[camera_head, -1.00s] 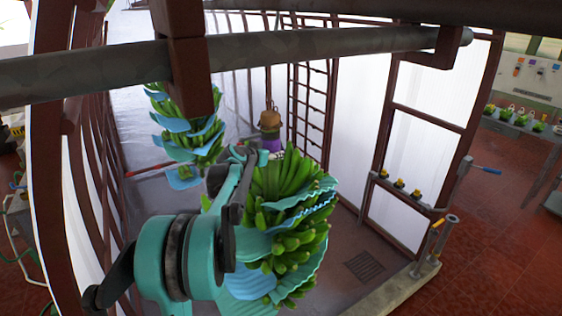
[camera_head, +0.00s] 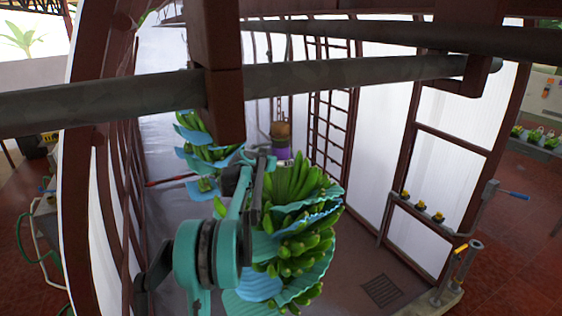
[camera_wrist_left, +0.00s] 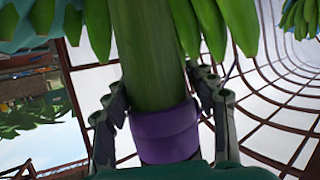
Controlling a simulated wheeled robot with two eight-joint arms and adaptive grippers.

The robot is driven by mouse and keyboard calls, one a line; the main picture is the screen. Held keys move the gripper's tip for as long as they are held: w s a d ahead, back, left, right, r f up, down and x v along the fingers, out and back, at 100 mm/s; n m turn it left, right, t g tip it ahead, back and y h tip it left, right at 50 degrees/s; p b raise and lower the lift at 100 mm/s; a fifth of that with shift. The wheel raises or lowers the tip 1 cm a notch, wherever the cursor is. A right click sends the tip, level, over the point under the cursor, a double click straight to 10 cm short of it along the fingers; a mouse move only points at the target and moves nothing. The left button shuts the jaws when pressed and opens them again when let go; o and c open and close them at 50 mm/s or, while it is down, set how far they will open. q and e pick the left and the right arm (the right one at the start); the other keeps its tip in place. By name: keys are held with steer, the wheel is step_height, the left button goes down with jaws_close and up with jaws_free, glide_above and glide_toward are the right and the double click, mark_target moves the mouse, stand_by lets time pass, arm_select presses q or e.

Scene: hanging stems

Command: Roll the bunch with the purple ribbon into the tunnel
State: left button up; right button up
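The green banana bunch (camera_head: 300,215) hangs from the overhead rail, with blue sheets between its layers. Its purple ribbon (camera_head: 282,154) is around the stem, below a brown upper part. In the left wrist view the ribbon (camera_wrist_left: 165,133) circles the thick green stem (camera_wrist_left: 150,60). My left gripper (camera_head: 262,165) is at the stem; in the wrist view its fingers (camera_wrist_left: 160,105) lie close against both sides, seemingly shut on it. The tunnel has brown ribs and white walls (camera_head: 383,130) and stretches around and behind the bunch. My right gripper is not in view.
Another blue-wrapped bunch (camera_head: 205,158) hangs farther back on the left. The grey overhead rail (camera_head: 330,75) crosses above, with a brown post (camera_head: 218,60) in front. A bench with yellow-black fittings (camera_head: 420,206) and a floor grate (camera_head: 381,290) are at right.

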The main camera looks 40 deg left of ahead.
arm_select(q)
steer(key=shift+o, duration=0.3)
steer(key=shift+s+a, duration=0.1)
steer(key=shift+a, duration=0.2)
steer(key=shift+d, duration=0.15)
steer(key=shift+s+r, duration=0.15)
steer(key=shift+s, duration=0.2)
steer(key=v, duration=1.1)
